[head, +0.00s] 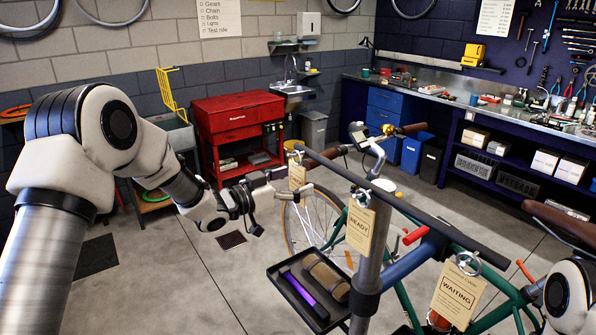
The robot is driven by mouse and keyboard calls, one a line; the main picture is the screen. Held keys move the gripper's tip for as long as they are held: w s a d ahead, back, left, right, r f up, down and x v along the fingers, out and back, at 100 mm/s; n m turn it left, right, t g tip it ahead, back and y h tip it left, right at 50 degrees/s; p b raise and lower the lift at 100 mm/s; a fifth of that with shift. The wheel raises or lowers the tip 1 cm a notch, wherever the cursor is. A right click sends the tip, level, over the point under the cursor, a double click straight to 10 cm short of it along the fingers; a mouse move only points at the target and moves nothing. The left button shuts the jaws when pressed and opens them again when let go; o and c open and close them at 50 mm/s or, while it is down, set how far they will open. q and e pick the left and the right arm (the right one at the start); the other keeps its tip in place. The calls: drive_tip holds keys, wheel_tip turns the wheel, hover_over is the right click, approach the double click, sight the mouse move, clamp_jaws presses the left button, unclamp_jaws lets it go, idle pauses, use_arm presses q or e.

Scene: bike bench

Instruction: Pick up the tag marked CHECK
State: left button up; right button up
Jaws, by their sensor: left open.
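A cream paper tag (297,179) hangs at the far end of the dark bar over the bike; its print is too small to read. My left gripper (293,182) is at this tag, its fingers apart, one partly in front of it; I cannot tell whether they touch it. A tag marked READY (359,229) hangs mid-bar by the stand post. A tag marked WAITING (458,296) hangs at the near right. No tag in view legibly reads CHECK. Part of my right arm shows at the lower right edge, but its gripper is out of view.
The green bike (404,302) stands clamped on a grey post (370,255). A red cabinet (232,122) and a workbench (460,98) stand behind. Open floor lies left of the tray.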

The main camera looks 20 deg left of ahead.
use_arm(q)
drive_tip(key=shift+w+d+r, duration=0.15)
drive_tip(key=shift+d, duration=0.2)
drive_tip(key=shift+s+r, duration=0.1)
drive_tip(key=shift+s, duration=0.15)
drive_tip(key=shift+w+f, duration=0.2)
drive_tip(key=shift+w, duration=0.05)
drive_tip(key=c, duration=0.9)
drive_tip(key=shift+s, duration=0.1)
drive_tip(key=shift+c, duration=0.3)
use_arm(e)
drive_tip(key=shift+s+r, duration=0.25)
use_arm(q)
drive_tip(key=shift+r, duration=0.1)
